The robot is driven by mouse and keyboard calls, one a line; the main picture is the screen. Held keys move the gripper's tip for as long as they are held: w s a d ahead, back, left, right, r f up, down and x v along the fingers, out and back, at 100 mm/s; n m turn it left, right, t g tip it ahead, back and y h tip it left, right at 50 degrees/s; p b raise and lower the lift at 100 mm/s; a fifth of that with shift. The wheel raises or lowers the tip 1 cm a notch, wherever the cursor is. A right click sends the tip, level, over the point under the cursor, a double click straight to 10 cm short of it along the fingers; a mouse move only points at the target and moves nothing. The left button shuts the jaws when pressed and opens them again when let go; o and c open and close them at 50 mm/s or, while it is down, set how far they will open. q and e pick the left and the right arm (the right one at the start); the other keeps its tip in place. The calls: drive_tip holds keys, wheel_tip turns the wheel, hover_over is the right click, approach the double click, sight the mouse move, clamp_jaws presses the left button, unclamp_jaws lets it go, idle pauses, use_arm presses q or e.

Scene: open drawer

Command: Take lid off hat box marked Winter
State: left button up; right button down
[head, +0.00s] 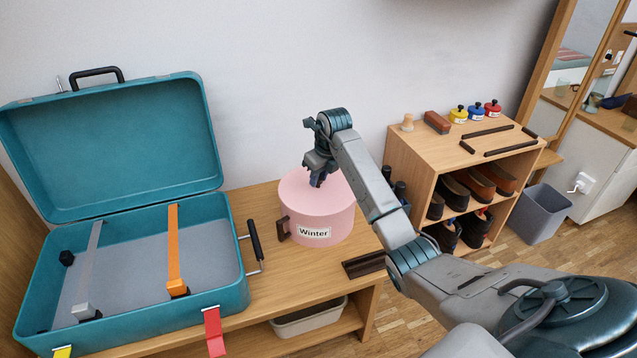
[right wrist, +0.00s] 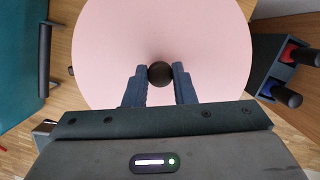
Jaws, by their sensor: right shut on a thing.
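The pink round hat box (head: 320,222) stands on the wooden bench, with a white label reading "Winter" (head: 314,232) on its front. Its pink lid (head: 298,190) is on the box in the head view and fills much of the right wrist view (right wrist: 110,50). A dark round knob (right wrist: 160,73) sits at the middle of the lid. My right gripper (head: 317,181) is above the lid, and in the right wrist view its fingers (right wrist: 160,80) are shut on the knob from both sides. The knob is hidden by the gripper in the head view. My left gripper is not in view.
An open teal suitcase (head: 235,275) stands left of the box, its handle close by. A dark brown object (head: 364,263) lies at the bench's right end. A wooden shoe rack (head: 425,158) with shoes and jars stands right, beside a grey bin (head: 541,215).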

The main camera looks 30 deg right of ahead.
drive_tip(key=shift+r, duration=0.2)
